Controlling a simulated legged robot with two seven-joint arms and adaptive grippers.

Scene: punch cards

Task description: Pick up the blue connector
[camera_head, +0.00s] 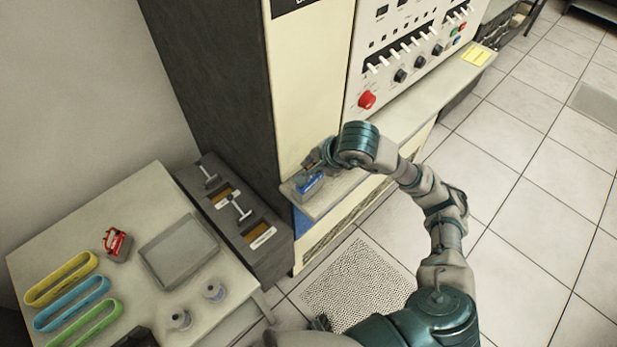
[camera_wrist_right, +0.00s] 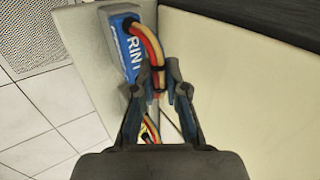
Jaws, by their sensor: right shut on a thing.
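The blue connector (camera_head: 309,184) lies on the near end of the cabinet's ledge (camera_head: 330,196). Whether the connector is lifted cannot be told. My left gripper is not in view.
A control panel with a red button (camera_head: 367,99) stands above the ledge. A yellow note (camera_head: 476,55) lies at the ledge's far end. At left, a table (camera_head: 130,200) holds colored loops, a red item (camera_head: 116,243) and a grey tray (camera_head: 180,251). A dark drawer box (camera_head: 232,205) stands beside the cabinet.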

